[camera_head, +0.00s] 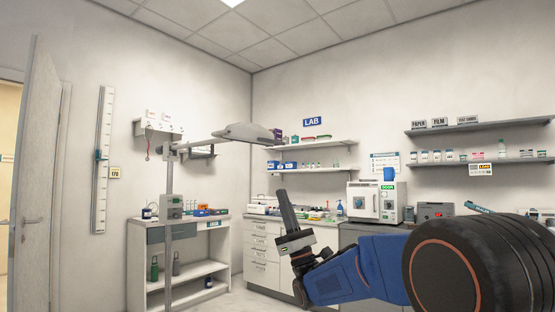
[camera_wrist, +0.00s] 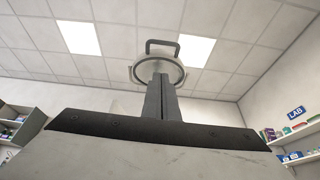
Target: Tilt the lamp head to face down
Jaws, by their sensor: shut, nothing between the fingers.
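The lamp's pale grey head (camera_head: 245,131) sits at the end of a near-level arm on a thin grey stand (camera_head: 169,230). It looks flat and nearly edge-on in the head view, with a dark part at its right end. In the wrist view a round rim with a dark loop handle (camera_wrist: 162,44) shows beyond my fingertips; it appears to be the lamp head. Which way its face points is hard to tell. My gripper (camera_head: 281,194) points upward, shut and empty, below and right of the lamp head. Its fingers (camera_wrist: 160,78) overlap the rim in the wrist view; contact is not clear.
A low white shelf unit (camera_head: 152,276) stands behind the lamp stand. A counter with drawers (camera_head: 262,250) and a white device (camera_head: 372,203) is behind my arm. Wall shelves (camera_head: 312,170) hold small items. An open door (camera_head: 40,190) is at left. Air around the lamp head looks clear.

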